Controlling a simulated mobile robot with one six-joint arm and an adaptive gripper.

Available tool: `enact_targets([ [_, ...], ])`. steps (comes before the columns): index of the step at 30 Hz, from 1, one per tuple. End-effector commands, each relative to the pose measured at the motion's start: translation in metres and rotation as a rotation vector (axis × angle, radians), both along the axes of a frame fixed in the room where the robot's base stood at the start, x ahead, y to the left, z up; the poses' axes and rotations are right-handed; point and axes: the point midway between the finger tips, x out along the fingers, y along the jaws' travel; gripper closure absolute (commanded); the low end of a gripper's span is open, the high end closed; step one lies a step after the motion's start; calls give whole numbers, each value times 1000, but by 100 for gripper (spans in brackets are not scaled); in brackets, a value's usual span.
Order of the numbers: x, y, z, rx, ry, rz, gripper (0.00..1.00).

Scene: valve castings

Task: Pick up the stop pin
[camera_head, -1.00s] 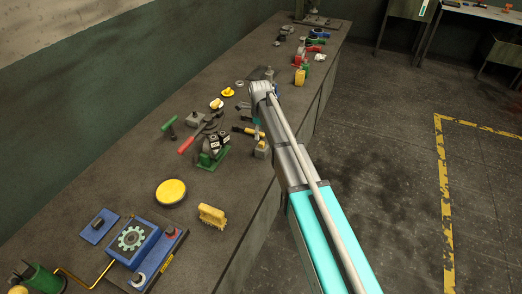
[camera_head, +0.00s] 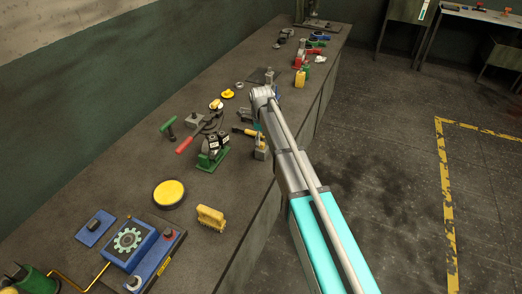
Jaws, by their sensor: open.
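I cannot pick out the stop pin with certainty; the small parts on the bench (camera_head: 120,190) are too small to tell apart. My arm reaches from the lower right to a grey joint above the middle of the bench. A green T-shaped piece (camera_head: 168,127) lies farther left.
A yellow bottle (camera_head: 300,78) and several small parts stand farther back. The floor right of the bench is open.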

Motion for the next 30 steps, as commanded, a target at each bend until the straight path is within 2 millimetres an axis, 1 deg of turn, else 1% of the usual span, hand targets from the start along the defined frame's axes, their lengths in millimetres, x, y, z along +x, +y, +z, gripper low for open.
enact_targets([
  [1, 0, -1, -8, 0, 0, 0, 29],
  [3, 0, -2, -14, 0, 0, 0, 29],
  [9, 0, -2, -27, 0, 0, 0, 29],
  [12, 0, -2, -31, 0, 0, 0, 29],
  [30, 0, -3, -31, 0, 0, -1, 29],
])
